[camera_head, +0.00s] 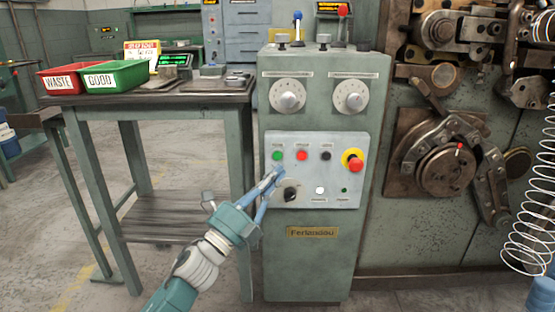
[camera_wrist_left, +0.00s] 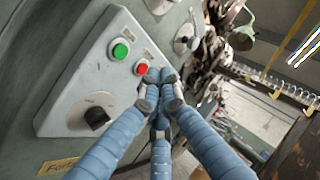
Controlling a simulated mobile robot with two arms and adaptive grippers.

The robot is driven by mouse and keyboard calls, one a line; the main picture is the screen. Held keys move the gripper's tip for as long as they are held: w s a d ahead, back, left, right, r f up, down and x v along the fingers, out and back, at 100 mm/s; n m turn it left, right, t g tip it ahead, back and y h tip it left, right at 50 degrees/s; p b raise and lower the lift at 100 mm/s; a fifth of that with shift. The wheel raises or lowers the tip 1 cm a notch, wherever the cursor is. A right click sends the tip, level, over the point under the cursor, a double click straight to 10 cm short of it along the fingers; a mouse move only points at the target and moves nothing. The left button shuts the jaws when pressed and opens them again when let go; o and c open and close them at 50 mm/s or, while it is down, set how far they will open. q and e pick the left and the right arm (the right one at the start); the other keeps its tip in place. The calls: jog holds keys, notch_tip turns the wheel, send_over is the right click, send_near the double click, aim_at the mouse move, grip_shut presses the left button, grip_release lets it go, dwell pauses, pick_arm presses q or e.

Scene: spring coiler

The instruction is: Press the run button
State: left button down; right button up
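The control panel (camera_head: 318,190) on the green pedestal carries a green button (camera_head: 277,156), a red button (camera_head: 302,155) and a black button (camera_head: 326,155) in its upper row. The button labels are too small to read. The green button also shows in the left wrist view (camera_wrist_left: 120,51), beside the red one (camera_wrist_left: 142,68). My left gripper (camera_head: 276,174) is in front of the panel, its fingertips just below the green button in the head view. Its fingers (camera_wrist_left: 160,82) are together and empty, and partly cover the panel near the red button. I cannot tell whether they touch it.
A red emergency stop (camera_head: 354,162) on yellow sits at the panel's right, and a black knob (camera_head: 290,193) is lower left. A table (camera_head: 190,92) with red (camera_head: 62,82) and green (camera_head: 115,77) bins stands left. The coiler (camera_head: 450,160) and a wire spring (camera_head: 530,220) are right.

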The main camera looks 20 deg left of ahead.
pick_arm(q)
jog(key=shift+w+a+b, duration=0.2)
jog(key=shift+w+a, duration=0.05)
jog(key=shift+w, duration=0.55)
jog(key=shift+w+a+b, duration=0.15)
jog(key=shift+w+a, duration=0.05)
jog(key=shift+w, duration=0.65)
jog(key=shift+w+a+b, duration=0.2)
jog(key=shift+w+a, duration=0.05)
jog(key=shift+w, duration=0.55)
jog(key=shift+w, duration=0.1)
jog(key=shift+w+a, duration=0.15)
jog(key=shift+w, duration=0.15)
jog(key=shift+w, duration=0.35)
jog(key=shift+s, duration=0.8)
jog(key=shift+d, duration=0.2)
jog(key=shift+s+d+p, duration=0.2)
jog(key=shift+s+p, duration=0.15)
jog(key=shift+s, duration=0.45)
jog(key=shift+s+d+p, duration=0.25)
jog(key=shift+s+p, duration=0.05)
jog(key=shift+s, duration=0.5)
jog(key=shift+s+d+p, duration=0.2)
jog(key=shift+s+p, duration=0.15)
jog(key=shift+s, duration=0.45)
